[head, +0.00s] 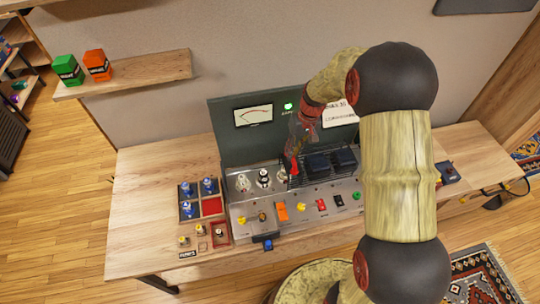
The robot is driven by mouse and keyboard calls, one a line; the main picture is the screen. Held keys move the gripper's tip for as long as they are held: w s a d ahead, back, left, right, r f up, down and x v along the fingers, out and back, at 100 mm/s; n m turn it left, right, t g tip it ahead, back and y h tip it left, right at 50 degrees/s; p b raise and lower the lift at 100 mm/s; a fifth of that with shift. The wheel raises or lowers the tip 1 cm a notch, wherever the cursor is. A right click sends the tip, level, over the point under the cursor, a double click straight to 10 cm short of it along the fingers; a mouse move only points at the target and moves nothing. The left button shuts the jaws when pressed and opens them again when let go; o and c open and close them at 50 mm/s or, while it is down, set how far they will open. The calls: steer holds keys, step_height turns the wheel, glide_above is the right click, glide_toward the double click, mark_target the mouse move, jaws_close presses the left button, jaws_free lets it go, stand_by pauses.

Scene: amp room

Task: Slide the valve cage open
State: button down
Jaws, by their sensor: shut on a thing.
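The amplifier (290,203) stands on the wooden bench with a dark green back panel behind it. The valve cage (327,178) is a dark wire frame on the amplifier's top, around the black blocks at the right. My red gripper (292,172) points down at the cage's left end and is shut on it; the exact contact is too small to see. Left of the gripper, a pale valve (243,182) and a dark-topped valve (263,178) stand uncovered. A further socket or valve (281,175) is partly beside the gripper. My arm hides the cage's far right surroundings.
A tray with blue-topped valves (208,186) and a red square sits left of the amplifier. Small knobs (184,241) stand in front of it. A meter (254,116) and a green lamp (288,106) are on the back panel. A wall shelf (140,73) holds green and orange boxes.

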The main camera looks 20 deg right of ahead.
mark_target(307, 158)
steer(key=d, duration=0.6)
steer(key=shift+s, duration=0.1)
steer(key=c, duration=1.8)
jaws_free()
step_height(307, 158, up, 12)
steer(key=d, duration=0.2)
steer(key=shift+d, duration=0.2)
steer(key=shift+f, duration=0.15)
